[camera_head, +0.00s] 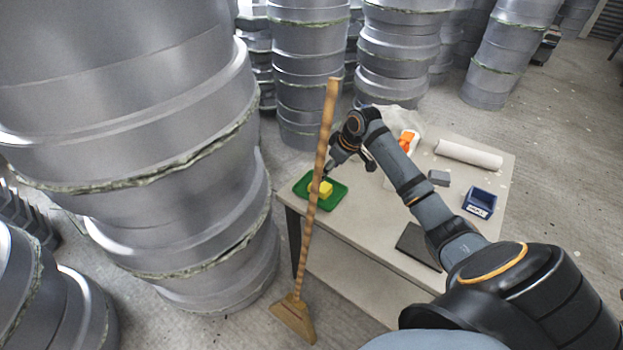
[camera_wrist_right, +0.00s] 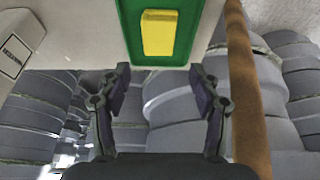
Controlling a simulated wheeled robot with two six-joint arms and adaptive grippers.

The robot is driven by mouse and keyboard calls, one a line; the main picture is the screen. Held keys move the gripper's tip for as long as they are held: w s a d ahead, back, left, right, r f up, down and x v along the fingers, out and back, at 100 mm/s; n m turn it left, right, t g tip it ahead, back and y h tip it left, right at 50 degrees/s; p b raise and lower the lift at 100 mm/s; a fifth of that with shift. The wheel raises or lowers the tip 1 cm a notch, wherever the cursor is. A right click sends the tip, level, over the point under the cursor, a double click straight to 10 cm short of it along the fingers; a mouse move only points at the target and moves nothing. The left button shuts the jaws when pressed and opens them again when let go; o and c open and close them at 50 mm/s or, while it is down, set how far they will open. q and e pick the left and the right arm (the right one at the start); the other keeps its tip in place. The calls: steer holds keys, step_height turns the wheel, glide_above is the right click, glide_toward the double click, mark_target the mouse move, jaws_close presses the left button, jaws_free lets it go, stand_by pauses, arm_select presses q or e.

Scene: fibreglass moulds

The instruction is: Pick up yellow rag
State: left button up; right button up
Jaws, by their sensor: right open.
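The yellow rag (camera_head: 325,188), a small folded block shape, lies in the green tray (camera_head: 338,201) at the left end of the table. In the right wrist view the rag (camera_wrist_right: 159,33) lies in the green tray (camera_wrist_right: 128,22) beyond my fingertips. My right gripper (camera_wrist_right: 160,78) is open and empty, with a clear gap between the fingers and the rag. In the head view my right gripper (camera_head: 335,166) is just above and behind the tray. The broom handle partly covers the tray there. My left gripper is not in view.
A broom (camera_head: 313,205) leans upright across the table's left edge, close to the tray; its handle (camera_wrist_right: 243,85) also shows right of my fingers. The table (camera_head: 360,240) holds a white roll (camera_head: 468,154), grey block (camera_head: 439,177), blue bin (camera_head: 480,202) and dark flat plate (camera_head: 418,246). Large grey moulds (camera_head: 170,130) crowd the left.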

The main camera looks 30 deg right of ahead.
mark_target(324, 188)
steer(key=shift+a+f, duration=0.2)
steer(key=shift+f, duration=0.55)
steer(key=x, duration=0.2)
steer(key=shift+w+f, duration=0.25)
steer(key=shift+f, duration=0.05)
steer(key=shift+w+f, duration=0.15)
steer(key=shift+f, duration=0.4)
steer(key=x, duration=0.4)
steer(key=shift+d+f, duration=0.1)
steer(key=shift+f, duration=0.35)
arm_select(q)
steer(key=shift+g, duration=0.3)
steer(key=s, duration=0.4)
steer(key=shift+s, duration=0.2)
arm_select(e)
steer(key=c, duration=0.9)
